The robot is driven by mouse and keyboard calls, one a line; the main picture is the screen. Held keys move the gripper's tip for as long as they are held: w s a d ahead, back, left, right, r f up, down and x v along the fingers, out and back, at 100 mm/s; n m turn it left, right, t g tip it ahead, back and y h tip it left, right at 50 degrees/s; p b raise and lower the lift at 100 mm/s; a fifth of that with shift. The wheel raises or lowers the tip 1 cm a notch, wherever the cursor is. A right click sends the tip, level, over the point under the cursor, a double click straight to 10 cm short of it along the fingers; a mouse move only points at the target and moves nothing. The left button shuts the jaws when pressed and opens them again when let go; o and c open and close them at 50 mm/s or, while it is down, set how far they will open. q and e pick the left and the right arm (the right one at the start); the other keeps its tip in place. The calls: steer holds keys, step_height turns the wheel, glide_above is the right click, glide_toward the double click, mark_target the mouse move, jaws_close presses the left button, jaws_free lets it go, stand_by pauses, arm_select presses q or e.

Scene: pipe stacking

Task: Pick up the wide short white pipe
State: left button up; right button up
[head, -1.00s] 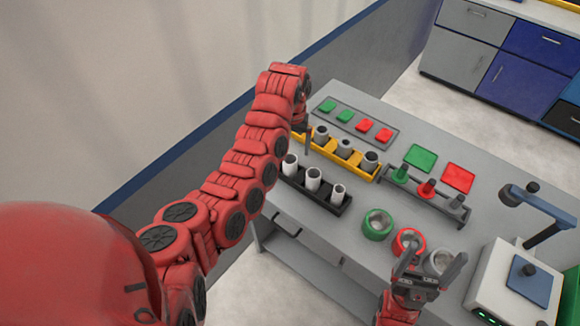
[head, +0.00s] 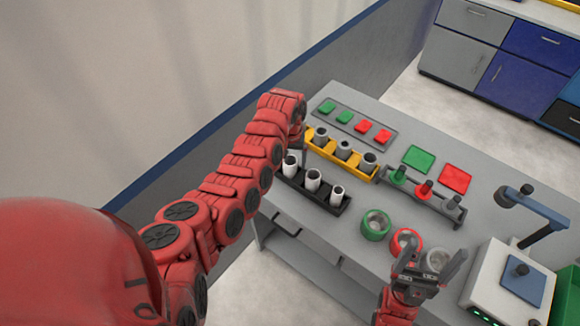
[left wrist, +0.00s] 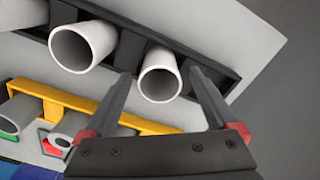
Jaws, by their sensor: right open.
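Several white pipes stand upright in a black holder (head: 325,204) near the table's left edge. The leftmost white pipe (head: 290,166) is beside my left gripper (head: 299,150). In the left wrist view, my left gripper (left wrist: 160,82) is open, with one finger on each side of a white pipe (left wrist: 160,84) whose open end faces the camera. I cannot tell whether the fingers touch it. Another white pipe (left wrist: 84,46) is to its left in the same holder. My right gripper (head: 431,254) is open and empty near the rings at the front right.
A yellow holder (head: 338,161) with grey pipes stands behind the black one. A grey rack (head: 425,200) holds green, red and grey pieces. Green (head: 376,225), red and grey rings lie in front. A white device (head: 508,284) stands at the right.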

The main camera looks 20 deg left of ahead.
arm_select(q)
steer(key=c, duration=1.4)
steer(key=shift+r, duration=0.1)
steer(key=shift+r+b, duration=0.4)
steer(key=shift+b, duration=0.05)
steer(key=shift+r+b, duration=0.7)
steer(key=shift+r, duration=0.25)
steer(key=shift+s+d+r+p, duration=0.25)
steer(key=shift+s+r+p, duration=0.15)
steer(key=shift+s+p, duration=0.05)
steer(key=s+d+p, duration=0.1)
steer(key=s, duration=0.3)
steer(key=s+d+r+p, duration=0.1)
steer(key=s+d, duration=0.1)
steer(key=s, duration=0.3)
steer(key=s+d+p, duration=0.1)
steer(key=s+d, duration=0.1)
steer(key=s, duration=0.3)
steer(key=shift+s+r+p, duration=0.1)
steer(key=shift+r+p, duration=0.05)
steer(key=shift+p, duration=0.2)
